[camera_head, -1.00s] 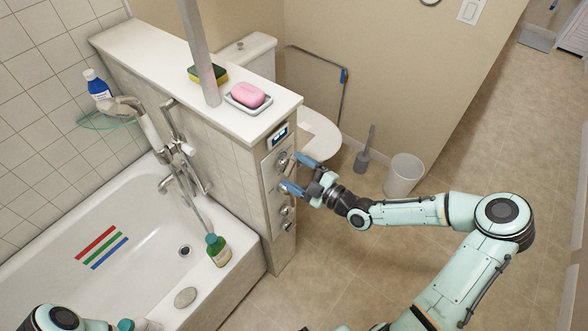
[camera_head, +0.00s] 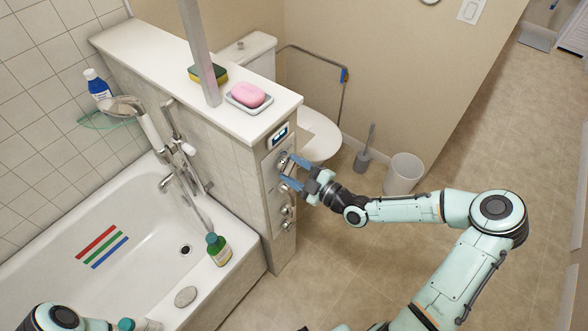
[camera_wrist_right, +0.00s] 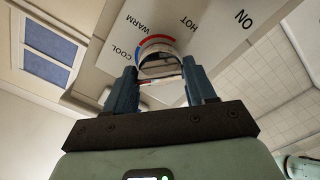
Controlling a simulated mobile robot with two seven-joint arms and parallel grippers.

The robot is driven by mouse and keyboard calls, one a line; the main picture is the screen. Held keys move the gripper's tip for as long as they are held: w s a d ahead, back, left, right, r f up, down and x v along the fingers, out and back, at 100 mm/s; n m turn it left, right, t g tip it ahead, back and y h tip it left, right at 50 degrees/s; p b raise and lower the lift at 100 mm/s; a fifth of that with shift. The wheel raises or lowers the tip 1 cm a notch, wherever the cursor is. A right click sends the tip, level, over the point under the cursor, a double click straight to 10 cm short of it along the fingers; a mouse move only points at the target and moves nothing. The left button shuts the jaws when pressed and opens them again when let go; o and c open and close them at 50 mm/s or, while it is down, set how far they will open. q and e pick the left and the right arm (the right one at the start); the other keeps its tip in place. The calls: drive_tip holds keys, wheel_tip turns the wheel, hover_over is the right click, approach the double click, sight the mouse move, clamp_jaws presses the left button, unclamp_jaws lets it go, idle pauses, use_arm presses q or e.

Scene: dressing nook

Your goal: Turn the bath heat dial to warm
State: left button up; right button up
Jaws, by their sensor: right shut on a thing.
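The bath heat dial (camera_wrist_right: 160,62) is a round metallic knob on a pale panel (camera_wrist_right: 115,28) marked COOL, WARM, HOT and ON. A blue and red arc runs around it. My right gripper (camera_head: 289,172) is at the panel on the end of the half wall, with its blue fingers on either side of the dial. In the right wrist view the gripper (camera_wrist_right: 163,82) is shut on the dial. I cannot tell exactly which mark the dial points to. My left gripper is not in view; only part of my left arm shows at the lower left.
Below the gripper, smaller knobs (camera_head: 287,211) sit on the same panel, and a small display (camera_head: 280,133) is above. The bathtub (camera_head: 140,240) is left, the toilet (camera_head: 318,138) behind. A white bin (camera_head: 404,172) stands beyond my right arm. The floor is mostly clear.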

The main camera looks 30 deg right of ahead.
drive_tip(key=m, duration=0.3)
drive_tip(key=shift+m, duration=0.4)
drive_tip(key=m, duration=0.3)
drive_tip(key=shift+m+p, duration=0.3)
drive_tip(key=shift+p, duration=0.1)
drive_tip(key=m, duration=0.4)
drive_tip(key=shift+p, duration=0.35)
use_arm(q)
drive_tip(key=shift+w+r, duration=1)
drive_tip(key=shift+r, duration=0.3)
use_arm(e)
drive_tip(key=shift+m, duration=2.1)
drive_tip(key=o, duration=1)
drive_tip(key=shift+o, duration=0.2)
